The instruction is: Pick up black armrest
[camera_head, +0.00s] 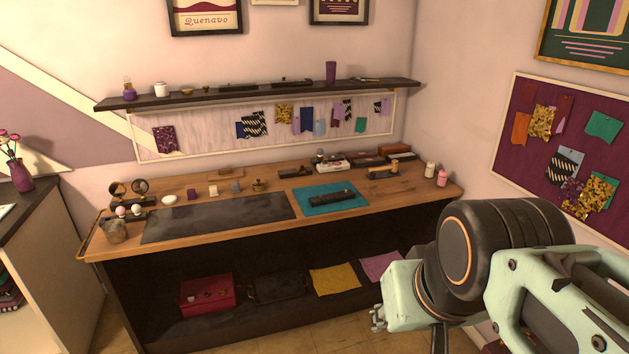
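A long black object (331,198), which looks like the black armrest, lies on a teal mat (347,206) on the right half of the wooden workbench (115,244). It is small in view and its fine shape is hard to make out. My gripper (377,318) is at the lower right, in front of the bench and apart from the armrest. Its fingers are small and partly hidden, so I cannot tell whether it is open or shut.
A large dark mat (220,217) covers the bench's left half. Small jars and boxes line the bench's back. A dark wall shelf (250,96) hangs above. Below are a red box (207,293) and folded cloths, including a yellow one (335,280).

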